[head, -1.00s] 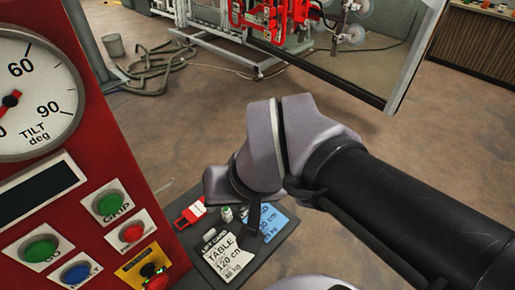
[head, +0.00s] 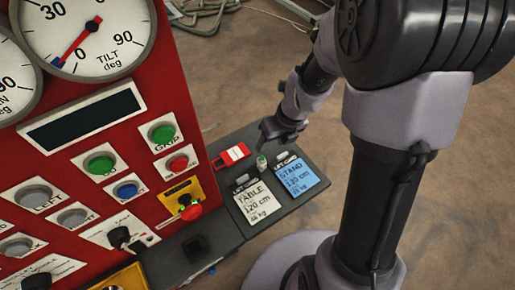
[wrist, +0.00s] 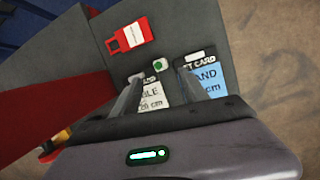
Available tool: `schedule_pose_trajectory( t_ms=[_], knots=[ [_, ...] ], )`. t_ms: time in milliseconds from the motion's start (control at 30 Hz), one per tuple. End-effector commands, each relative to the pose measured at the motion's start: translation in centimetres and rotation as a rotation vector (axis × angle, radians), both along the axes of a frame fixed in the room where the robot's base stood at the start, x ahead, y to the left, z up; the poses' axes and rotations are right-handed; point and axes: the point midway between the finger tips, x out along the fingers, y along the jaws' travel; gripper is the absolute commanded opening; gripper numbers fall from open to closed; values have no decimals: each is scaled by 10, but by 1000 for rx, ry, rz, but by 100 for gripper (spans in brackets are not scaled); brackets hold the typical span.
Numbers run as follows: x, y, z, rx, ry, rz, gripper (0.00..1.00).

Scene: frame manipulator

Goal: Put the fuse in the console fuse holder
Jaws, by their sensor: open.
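The fuse (head: 262,162) looks like a small upright cylinder, pale with a green top, standing on the dark shelf beside the console between two cards. In the wrist view the fuse (wrist: 159,65) appears between and just beyond my fingertips. My gripper (head: 272,138) is open and empty, pointing down at the shelf close to the fuse; I cannot tell the exact gap. The red console (head: 140,170) fills the left of the head view. A black square socket (head: 198,250) sits on its lower ledge; I cannot tell whether it is the fuse holder.
A red tag (head: 231,154) lies behind the fuse. A white TABLE card (head: 257,203) and a blue STAND card (head: 301,177) lie in front and to the right. A red emergency button (head: 190,208) sticks out from the console. Open floor lies beyond the shelf.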

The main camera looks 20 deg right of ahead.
Motion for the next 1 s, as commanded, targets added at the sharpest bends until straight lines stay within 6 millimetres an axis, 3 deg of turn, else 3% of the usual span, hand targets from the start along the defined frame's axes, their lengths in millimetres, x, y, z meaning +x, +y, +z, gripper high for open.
schedule_pose_trajectory(
  t_ms=[33, 100, 367, 567, 800, 1000],
  knots=[
    [3, 3, -24, 0, 3, 3, 52],
    [7, 6, -41, 0, 1, 4, 52],
    [13, 12, -66, -1, -1, 4, 52],
    [17, 18, -107, 0, 0, 5, 52],
    [20, 20, -108, -1, -2, 5, 52],
    [19, 20, -108, -1, -2, 5, 15]
  ],
)
